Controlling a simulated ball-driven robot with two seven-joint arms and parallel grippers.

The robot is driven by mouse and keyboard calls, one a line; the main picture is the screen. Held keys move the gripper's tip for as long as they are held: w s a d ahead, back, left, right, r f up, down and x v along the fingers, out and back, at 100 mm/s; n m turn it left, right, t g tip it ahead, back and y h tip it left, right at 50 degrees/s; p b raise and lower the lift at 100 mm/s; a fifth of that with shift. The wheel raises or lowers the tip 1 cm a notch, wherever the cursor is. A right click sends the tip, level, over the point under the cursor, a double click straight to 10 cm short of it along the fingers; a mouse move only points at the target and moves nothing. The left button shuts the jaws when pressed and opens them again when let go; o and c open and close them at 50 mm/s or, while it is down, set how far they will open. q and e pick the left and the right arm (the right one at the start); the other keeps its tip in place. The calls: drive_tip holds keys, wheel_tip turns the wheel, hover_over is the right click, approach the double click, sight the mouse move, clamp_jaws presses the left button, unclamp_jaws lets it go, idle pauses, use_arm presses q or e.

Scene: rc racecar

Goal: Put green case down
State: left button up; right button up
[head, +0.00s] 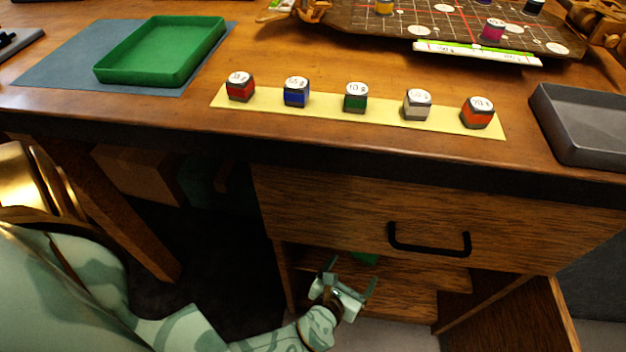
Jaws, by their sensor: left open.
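A small green piece (366,258), probably the green case, shows inside the open cabinet compartment under the drawer. Most of it is hidden by the drawer front, and I cannot tell its full shape. My left gripper (353,274) reaches in from the left, low in front of that compartment. Its two fingers are spread apart, just below and in front of the green piece, with nothing visible between them. A shallow green tray (125,74) lies on the blue-grey mat (55,77) at the table's upper left. My right gripper is not in view.
The drawer (330,208) with a black handle (430,250) is above my left gripper. A cabinet door (550,320) stands open at lower right. On the table (290,150) are several small colored blocks on a yellow strip (325,107), a grey tray (565,140) and a game board (385,28).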

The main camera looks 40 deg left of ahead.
use_arm(q)
drive_tip(key=s+a+f+n+g+y, duration=0.1)
drive_tip(key=s+a+f+n+g, duration=0.1)
drive_tip(key=s+a+f+n, duration=0.3)
drive_tip(key=s+a+f+n+g+y, duration=0.1)
drive_tip(key=s+a+n+g, duration=0.1)
drive_tip(key=s+n, duration=0.3)
drive_tip(key=s+a+f+n+g+h, duration=0.1)
drive_tip(key=s+n+g, duration=0.4)
drive_tip(key=s, duration=0.9)
drive_tip(key=s+a+f+n+g+h, duration=0.1)
drive_tip(key=s+a+f+n+g, duration=0.2)
drive_tip(key=s+n, duration=0.8)
drive_tip(key=s+g, duration=0.1)
drive_tip(key=s, duration=0.2)
drive_tip(key=shift+a+g+h, duration=0.25)
drive_tip(key=shift+g+h, duration=0.05)
drive_tip(key=shift+g, duration=0.1)
